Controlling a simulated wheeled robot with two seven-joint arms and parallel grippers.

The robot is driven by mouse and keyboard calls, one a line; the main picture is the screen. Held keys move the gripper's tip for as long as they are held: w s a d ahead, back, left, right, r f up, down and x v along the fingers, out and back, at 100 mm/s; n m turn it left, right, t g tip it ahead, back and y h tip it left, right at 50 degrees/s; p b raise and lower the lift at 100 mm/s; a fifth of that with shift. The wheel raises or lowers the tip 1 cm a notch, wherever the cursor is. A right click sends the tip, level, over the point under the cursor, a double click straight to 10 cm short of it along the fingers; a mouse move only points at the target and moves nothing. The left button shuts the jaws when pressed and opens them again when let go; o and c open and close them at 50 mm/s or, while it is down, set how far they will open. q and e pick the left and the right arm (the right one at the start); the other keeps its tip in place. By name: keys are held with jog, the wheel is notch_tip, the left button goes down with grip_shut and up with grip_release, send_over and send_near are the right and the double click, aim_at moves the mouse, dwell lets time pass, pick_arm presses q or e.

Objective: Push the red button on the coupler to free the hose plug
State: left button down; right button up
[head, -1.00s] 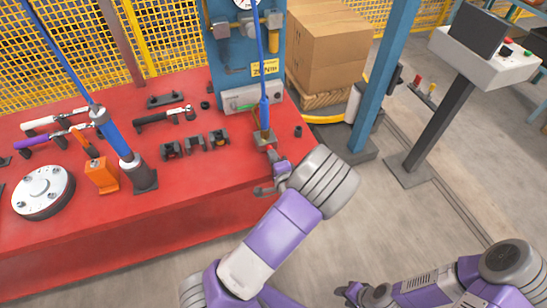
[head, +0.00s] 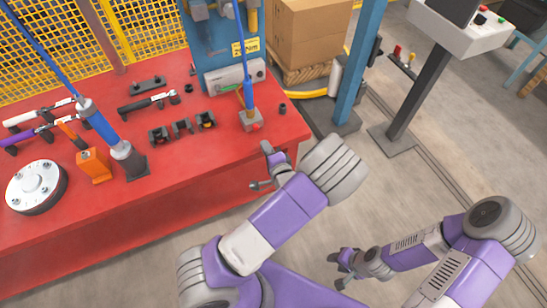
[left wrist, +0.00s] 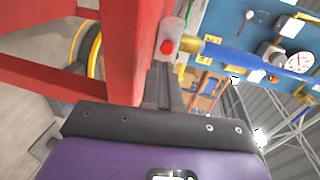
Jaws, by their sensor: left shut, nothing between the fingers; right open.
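The coupler (head: 245,117) is a small grey block at the front right corner of the red bench, with a red button (head: 257,127) on its front. The button also shows in the left wrist view (left wrist: 167,47). The blue hose (head: 248,95) comes down to the block; its brass plug (left wrist: 190,46) meets the block in the left wrist view. I cannot tell whether it is latched. My left gripper (head: 262,166) is shut and empty, in front of the bench edge and apart from the button. My right gripper (head: 340,268) is open and empty, low over the floor.
The red bench (head: 215,155) holds black brackets (head: 182,128), an orange block (head: 94,165), a round flange (head: 37,186) and torque wrenches. A blue panel (head: 205,40) stands behind the coupler. A blue post (head: 360,70) and control console (head: 462,25) stand right. Floor between is free.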

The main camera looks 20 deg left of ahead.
pick_arm(q)
jog(key=p+v, duration=0.1)
jog(key=v, duration=0.5)
jog(key=shift+d, duration=0.2)
jog(key=shift+s, duration=0.1)
jog(key=s+d+f+n+g+h, duration=0.1)
jog(key=s+f+n+g+h, duration=0.2)
jog(key=f, duration=0.5)
jog(key=s+d+f+n+g+h, duration=0.1)
jog(key=s+f+n+g+h, duration=0.15)
jog(key=f+h, duration=0.4)
jog(key=s+d+f+n+g+h, duration=0.3)
jog(key=s+d+n+g+h, duration=0.1)
jog(key=s+d, duration=0.5)
jog(key=n+h, duration=0.1)
jog(key=h, duration=0.1)
jog(key=shift+s+f+h, duration=0.25)
jog(key=shift+s+h, duration=0.05)
jog(key=shift+h, duration=0.05)
